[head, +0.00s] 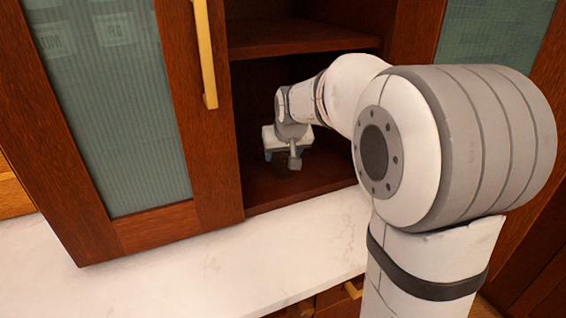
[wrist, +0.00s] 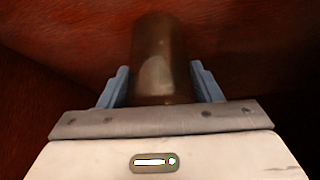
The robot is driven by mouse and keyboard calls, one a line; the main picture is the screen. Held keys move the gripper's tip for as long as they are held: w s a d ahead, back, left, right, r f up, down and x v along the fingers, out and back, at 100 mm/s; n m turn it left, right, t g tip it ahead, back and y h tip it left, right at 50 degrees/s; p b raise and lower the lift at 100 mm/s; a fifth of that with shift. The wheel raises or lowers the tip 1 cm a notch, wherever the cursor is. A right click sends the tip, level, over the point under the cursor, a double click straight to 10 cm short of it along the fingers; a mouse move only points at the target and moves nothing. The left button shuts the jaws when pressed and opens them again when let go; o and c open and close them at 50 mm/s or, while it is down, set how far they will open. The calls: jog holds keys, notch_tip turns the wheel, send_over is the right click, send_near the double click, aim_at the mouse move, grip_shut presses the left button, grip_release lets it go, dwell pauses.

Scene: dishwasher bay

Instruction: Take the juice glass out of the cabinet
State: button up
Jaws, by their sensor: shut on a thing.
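The juice glass (wrist: 160,55) shows in the wrist view as a brownish, see-through cylinder between the two blue fingers. My gripper (wrist: 160,88) is shut on it, with one finger on each side. In the head view my gripper (head: 283,158) is inside the cabinet (head: 300,202), low over its bottom shelf. The glass is mostly hidden there behind the gripper and in the dark of the cabinet. I cannot tell whether it touches the shelf.
A wooden door with ribbed glass (head: 118,120) and a brass handle (head: 206,55) stands left of the opening. An upper shelf (head: 290,38) lies above my gripper. A white marble counter (head: 190,265) runs below the cabinet, with clear room on it.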

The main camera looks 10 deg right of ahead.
jog(key=c, duration=0.5)
jog(key=shift+o, duration=0.2)
